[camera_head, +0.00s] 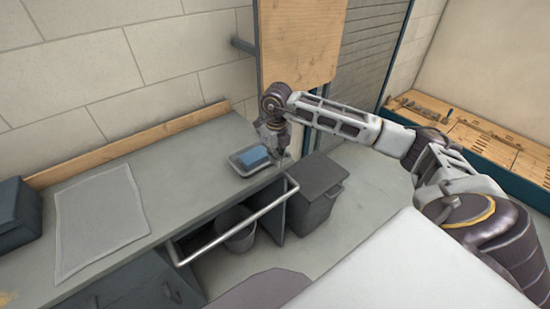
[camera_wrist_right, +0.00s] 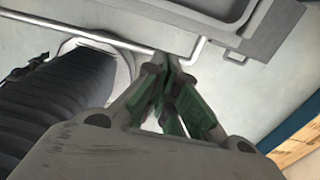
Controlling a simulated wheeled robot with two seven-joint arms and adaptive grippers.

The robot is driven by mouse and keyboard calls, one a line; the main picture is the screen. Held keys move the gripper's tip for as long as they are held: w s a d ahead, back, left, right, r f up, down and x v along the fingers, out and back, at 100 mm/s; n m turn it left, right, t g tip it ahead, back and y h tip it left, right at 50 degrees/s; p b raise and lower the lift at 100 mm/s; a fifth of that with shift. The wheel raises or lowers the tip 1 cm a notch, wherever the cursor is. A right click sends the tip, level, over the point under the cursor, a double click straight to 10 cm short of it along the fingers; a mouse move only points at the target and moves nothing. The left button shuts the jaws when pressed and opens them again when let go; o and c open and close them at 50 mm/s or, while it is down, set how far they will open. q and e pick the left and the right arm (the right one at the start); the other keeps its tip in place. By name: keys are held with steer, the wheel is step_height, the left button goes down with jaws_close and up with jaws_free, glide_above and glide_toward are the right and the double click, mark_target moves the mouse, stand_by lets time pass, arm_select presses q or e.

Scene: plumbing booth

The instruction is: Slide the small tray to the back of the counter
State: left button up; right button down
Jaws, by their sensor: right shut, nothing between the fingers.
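The small tray (camera_head: 236,165) is shallow and grey, with a blue block like a sponge (camera_head: 255,156) lying in it. It sits flat on the grey counter (camera_head: 185,160), near the right end and close to the front edge. My right gripper (camera_head: 281,154) points down just right of the tray, at its right rim. I cannot tell whether it touches the rim. In the right wrist view my right gripper (camera_wrist_right: 172,75) has its green-padded fingers together and nothing held between them. My left gripper is not in view.
A wooden strip (camera_head: 130,145) runs along the counter's back wall. A metal rail (camera_head: 235,225) runs along the front, with a bucket (camera_head: 238,238) below. A dark bin (camera_head: 320,178) stands right of the counter. A light mat (camera_head: 100,220) and dark box (camera_head: 15,212) lie left.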

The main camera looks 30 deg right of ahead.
steer(key=shift+w+a+f+p, duration=0.1)
steer(key=shift+w+f+p, duration=0.4)
steer(key=shift+f, duration=0.9)
steer(key=shift+w+f+p, duration=0.2)
steer(key=shift+w+f, duration=0.6)
steer(key=shift+f, duration=0.55)
steer(key=shift+w+a+f+p, duration=0.1)
steer(key=shift+w+f+p, duration=0.4)
steer(key=shift+f, duration=0.9)
steer(key=shift+w, duration=0.2)
